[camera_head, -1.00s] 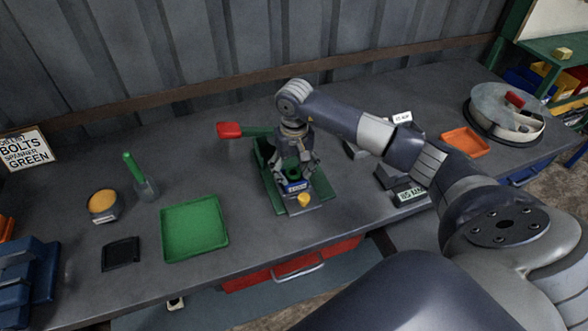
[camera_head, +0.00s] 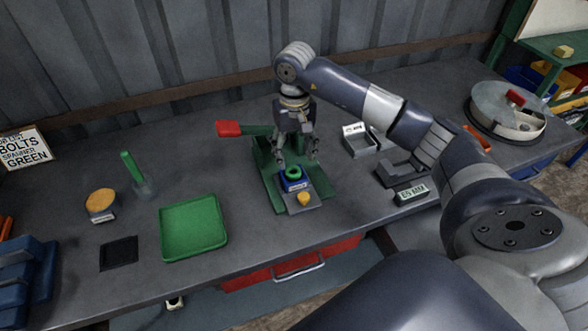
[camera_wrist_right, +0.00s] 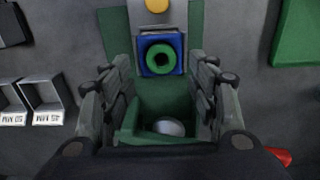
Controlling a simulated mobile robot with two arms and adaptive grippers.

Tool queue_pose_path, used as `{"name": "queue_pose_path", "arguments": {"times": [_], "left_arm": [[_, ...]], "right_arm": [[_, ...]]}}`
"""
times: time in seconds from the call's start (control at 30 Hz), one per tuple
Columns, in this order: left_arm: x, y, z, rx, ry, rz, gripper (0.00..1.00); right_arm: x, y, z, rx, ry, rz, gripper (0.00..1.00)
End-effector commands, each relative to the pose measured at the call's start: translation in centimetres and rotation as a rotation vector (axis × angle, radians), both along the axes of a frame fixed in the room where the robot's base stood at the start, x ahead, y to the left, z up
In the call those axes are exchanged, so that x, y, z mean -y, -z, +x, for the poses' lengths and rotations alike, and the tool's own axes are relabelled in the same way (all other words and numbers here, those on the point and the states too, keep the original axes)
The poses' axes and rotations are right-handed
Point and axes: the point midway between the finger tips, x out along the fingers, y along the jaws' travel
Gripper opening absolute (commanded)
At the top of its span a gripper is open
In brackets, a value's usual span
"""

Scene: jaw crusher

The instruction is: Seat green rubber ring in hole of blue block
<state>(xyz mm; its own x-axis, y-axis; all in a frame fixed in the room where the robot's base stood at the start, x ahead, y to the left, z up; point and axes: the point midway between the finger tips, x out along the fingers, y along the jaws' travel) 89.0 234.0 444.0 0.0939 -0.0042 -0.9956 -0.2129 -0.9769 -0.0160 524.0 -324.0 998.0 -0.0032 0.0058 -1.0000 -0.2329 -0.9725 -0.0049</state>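The blue block (camera_head: 293,185) sits on a green press-like fixture (camera_head: 268,185) on the bench. The green rubber ring (camera_head: 293,173) is at the hole in the block's top, roughly centred. How deep it sits I cannot tell. In the right wrist view, the ring (camera_wrist_right: 172,62) shows face-on with a dark opening, framed by the blue block (camera_wrist_right: 144,40). My right gripper (camera_head: 299,162) is above and behind the block, fingers apart, with nothing between them and clear of the ring. My left gripper is not in view.
The fixture has a red-handled lever (camera_head: 229,129) at left and a yellow knob (camera_head: 304,197) in front. A green tray (camera_head: 224,242), black pad (camera_head: 119,253) and green-handled tool (camera_head: 132,168) stand left. Labelled grey bins (camera_head: 360,146) stand right. Bench between tray and fixture is clear.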

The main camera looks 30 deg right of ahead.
Motion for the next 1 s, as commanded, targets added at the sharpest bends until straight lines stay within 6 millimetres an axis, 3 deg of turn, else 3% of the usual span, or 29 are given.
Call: {"name": "queue_pose_path", "arguments": {"times": [0.1, 0.33, 1.0], "left_arm": [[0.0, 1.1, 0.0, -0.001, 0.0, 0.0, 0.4], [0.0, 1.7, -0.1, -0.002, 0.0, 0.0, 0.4], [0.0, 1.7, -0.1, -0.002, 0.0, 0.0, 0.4]], "right_arm": [[0.1, -2.4, 0.2, 0.008, 0.0, -0.001, 0.54], [0.1, -5.2, 0.1, 0.005, 0.0, 0.0, 0.54], [0.1, -5.8, 0.1, 0.004, 0.0, 0.0, 0.54]]}}
